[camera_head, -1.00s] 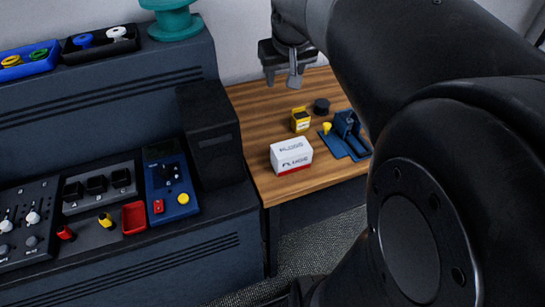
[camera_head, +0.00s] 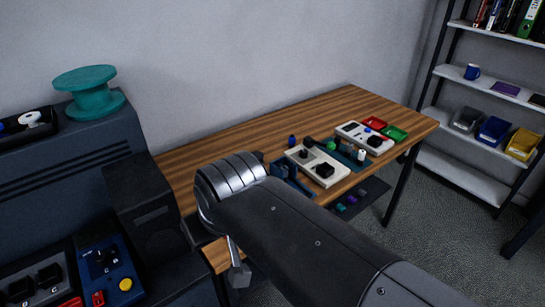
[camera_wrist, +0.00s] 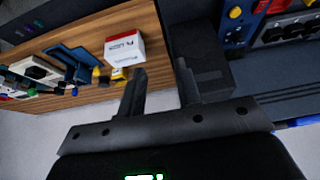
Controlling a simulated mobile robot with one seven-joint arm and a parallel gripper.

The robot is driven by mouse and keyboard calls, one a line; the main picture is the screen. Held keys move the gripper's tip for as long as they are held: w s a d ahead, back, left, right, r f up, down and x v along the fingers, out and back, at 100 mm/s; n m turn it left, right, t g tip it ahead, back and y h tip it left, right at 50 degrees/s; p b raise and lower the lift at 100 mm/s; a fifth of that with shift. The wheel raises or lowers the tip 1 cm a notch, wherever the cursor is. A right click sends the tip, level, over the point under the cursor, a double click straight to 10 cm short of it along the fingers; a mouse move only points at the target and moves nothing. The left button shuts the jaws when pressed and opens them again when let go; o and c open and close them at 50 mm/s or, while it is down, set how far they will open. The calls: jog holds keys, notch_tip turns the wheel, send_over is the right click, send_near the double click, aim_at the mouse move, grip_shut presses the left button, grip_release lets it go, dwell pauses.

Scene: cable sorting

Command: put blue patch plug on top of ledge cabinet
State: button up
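A small blue plug-like piece (camera_head: 292,141) stands on the wooden table behind a beige panel; whether it is the patch plug I cannot tell. Another blue piece (camera_head: 2,127) is cut off at the left edge, in a black tray (camera_head: 40,133) beside a white piece. That tray sits on the upper level of the dark ledge cabinet (camera_head: 75,165), next to a teal spool (camera_head: 90,92). My gripper (camera_wrist: 158,68) is open and empty in the wrist view, its fingers apart, pointing toward the table and cabinet. In the head view my arm hides most of it.
The wooden table (camera_head: 225,140) holds beige panels (camera_head: 318,165), a blue fixture (camera_head: 290,175) and red and green trays. A black box (camera_head: 150,205) stands on the cabinet's lower level. The wrist view shows a white box (camera_wrist: 124,48). Shelves (camera_head: 480,90) stand at right.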

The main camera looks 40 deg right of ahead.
jog(key=w+d+n+g+h, duration=0.2)
jog(key=w+d+n+h, duration=0.1)
jog(key=w+d, duration=0.8)
jog(key=w+d+n+g+h, duration=0.2)
jog(key=w+d+n, duration=0.1)
jog(key=w+d, duration=0.8)
jog(key=w+d+f+n+g+h, duration=0.35)
jog(key=w+d+f, duration=0.35)
jog(key=w+d, duration=0.5)
jog(key=n+g+h, duration=0.2)
jog(key=n+h, duration=0.2)
jog(key=n, duration=0.1)
send_near(292, 139)
jog(key=shift+w+a+t, duration=0.15)
jog(key=shift+w+t, duration=0.1)
jog(key=shift+w+d+f+n+h, duration=0.1)
jog(key=shift+d+f+n+h, duration=0.15)
jog(key=shift+d+f+h, duration=0.1)
jog(key=x, duration=1)
jog(key=shift+d+f, duration=0.15)
jog(key=shift+f, duration=0.2)
grip_shut()
jog(key=shift+r, duration=0.1)
